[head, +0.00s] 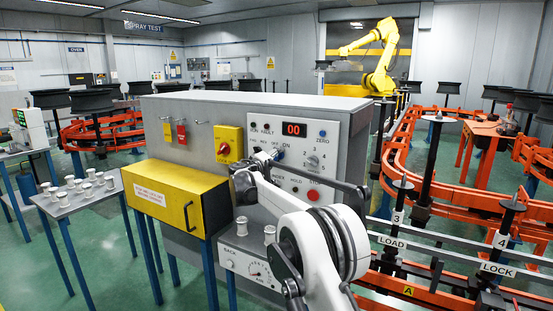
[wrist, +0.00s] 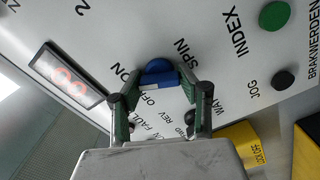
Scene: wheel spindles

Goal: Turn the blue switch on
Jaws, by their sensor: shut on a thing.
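The blue switch (wrist: 159,73) is a round knob with a raised grip bar and a pale marking, on the light grey control panel (head: 310,150). In the wrist view, SPIN is printed beside it, with ON and OFF around it. My gripper (wrist: 160,82) has its two green-padded fingers on either side of the grip bar and is shut on it. In the head view my gripper (head: 270,158) is against the panel, and a bit of the blue switch (head: 280,155) shows beside it. I cannot tell for sure which label the knob points at.
Above the switch is a red display (head: 294,129) reading 00. A yellow box with a red knob (head: 229,145) is to its left. A red stop button (head: 313,194) lies lower right.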

